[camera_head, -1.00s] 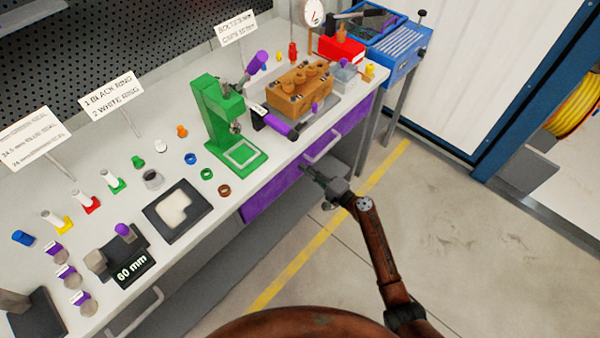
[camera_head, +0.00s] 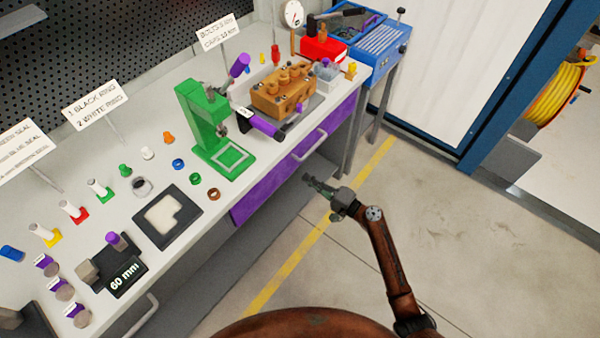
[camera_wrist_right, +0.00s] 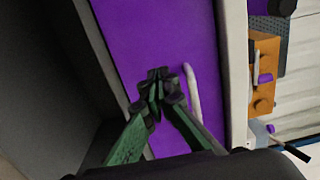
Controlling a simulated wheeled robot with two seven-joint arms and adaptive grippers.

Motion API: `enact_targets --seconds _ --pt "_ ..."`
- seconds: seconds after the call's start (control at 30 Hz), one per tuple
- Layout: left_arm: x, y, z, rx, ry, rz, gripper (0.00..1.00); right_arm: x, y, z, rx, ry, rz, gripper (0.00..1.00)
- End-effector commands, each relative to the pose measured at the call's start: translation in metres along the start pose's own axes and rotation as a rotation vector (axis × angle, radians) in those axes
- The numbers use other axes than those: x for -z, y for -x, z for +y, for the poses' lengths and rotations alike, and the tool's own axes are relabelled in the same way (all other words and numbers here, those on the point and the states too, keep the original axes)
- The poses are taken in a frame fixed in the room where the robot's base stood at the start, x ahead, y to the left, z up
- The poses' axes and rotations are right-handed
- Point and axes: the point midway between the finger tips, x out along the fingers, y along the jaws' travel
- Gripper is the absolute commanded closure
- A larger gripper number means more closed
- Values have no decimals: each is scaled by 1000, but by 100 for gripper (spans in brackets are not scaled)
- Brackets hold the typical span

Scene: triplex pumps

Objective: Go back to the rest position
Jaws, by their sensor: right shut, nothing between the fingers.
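My right gripper (camera_head: 312,182) is shut and empty, held out over the floor in front of the workbench. In the right wrist view its green fingers (camera_wrist_right: 160,88) meet at the tips, with the purple drawer front (camera_wrist_right: 150,35) and its pale handle (camera_wrist_right: 193,90) behind them. The purple drawer (camera_head: 325,140) is closed in the head view, and the gripper appears below it, apart from it. My left gripper is not in view.
The workbench (camera_head: 75,205) carries a green press (camera_head: 212,130), an orange-brown pump block (camera_head: 283,92), a dark tray (camera_head: 168,240) and several small coloured parts. A blue cart (camera_head: 385,60) stands at its far end. The floor (camera_head: 470,230) to the right is clear.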

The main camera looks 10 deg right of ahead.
Motion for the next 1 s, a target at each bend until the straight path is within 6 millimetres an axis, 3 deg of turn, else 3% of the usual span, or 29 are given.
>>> enact_targets --seconds 0.1,0.3,0.73,0.87,1.0 --pt "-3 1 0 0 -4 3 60 3 31 1 -5 1 9 100" --pt "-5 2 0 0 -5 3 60 3 57 1 -3 1 9 100" --pt "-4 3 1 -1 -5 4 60 3 65 7 -14 1 10 100" --pt "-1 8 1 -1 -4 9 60 7 78 46 -94 12 48 100" --pt "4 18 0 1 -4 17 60 9 115 128 -273 51 109 100"
